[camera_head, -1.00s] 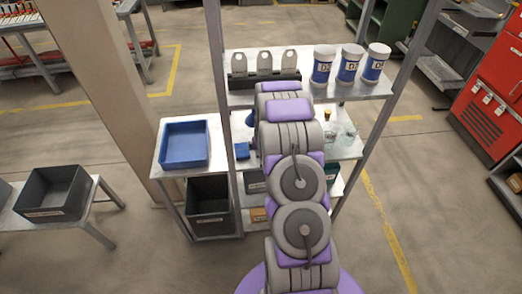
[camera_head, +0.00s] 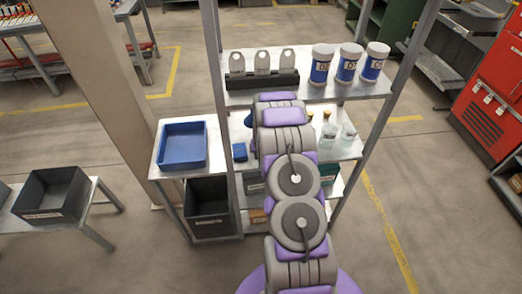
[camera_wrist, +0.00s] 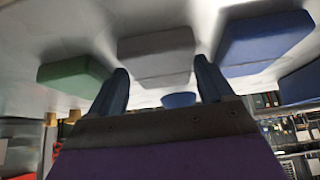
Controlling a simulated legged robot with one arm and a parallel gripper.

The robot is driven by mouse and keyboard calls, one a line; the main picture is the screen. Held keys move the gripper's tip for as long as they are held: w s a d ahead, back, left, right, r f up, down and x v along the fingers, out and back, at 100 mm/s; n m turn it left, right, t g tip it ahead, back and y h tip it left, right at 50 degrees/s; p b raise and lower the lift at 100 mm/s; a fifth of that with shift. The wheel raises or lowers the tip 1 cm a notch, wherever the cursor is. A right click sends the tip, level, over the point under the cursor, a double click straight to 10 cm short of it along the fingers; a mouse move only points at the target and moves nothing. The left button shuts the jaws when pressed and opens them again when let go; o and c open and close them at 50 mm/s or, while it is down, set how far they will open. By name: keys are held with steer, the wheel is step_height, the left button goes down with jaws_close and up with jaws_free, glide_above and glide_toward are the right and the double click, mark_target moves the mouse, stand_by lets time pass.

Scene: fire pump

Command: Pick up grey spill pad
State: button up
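In the wrist view, the grey spill pad (camera_wrist: 157,55) is a flat grey block on a pale shelf surface. A green pad (camera_wrist: 75,78) lies to its left and a blue pad (camera_wrist: 262,42) to its right. My gripper (camera_wrist: 161,68) is open, its two dark fingers spread apart in front of the grey pad, with nothing visible held between them. I cannot tell whether the fingers touch it. In the head view, my arm hides the gripper and the grey pad; a small blue block (camera_head: 240,152) shows on the middle shelf.
The upper shelf (camera_head: 310,92) carries a tag holder (camera_head: 262,79) and white-and-blue jars (camera_head: 348,63). Clear glasses (camera_head: 329,138) stand on the middle shelf, right of my arm. A blue tray (camera_head: 182,147) sits left; metal posts (camera_head: 384,115) flank the shelves.

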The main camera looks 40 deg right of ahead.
steer(key=c, duration=0.3)
steer(key=shift+a, duration=0.2)
steer(key=c, duration=0.3)
steer(key=shift+c, duration=0.3)
steer(key=shift+w+d+r, duration=0.1)
steer(key=shift+r, duration=0.55)
step_height(320, 180, up, 2)
steer(key=shift+r+p, duration=0.2)
steer(key=shift+p, duration=0.25)
steer(key=s+a+r+p, duration=0.1)
steer(key=s, duration=1.5)
steer(key=shift+a+r+p, duration=0.15)
steer(key=shift+a+p, duration=0.1)
steer(key=shift+p, duration=0.05)
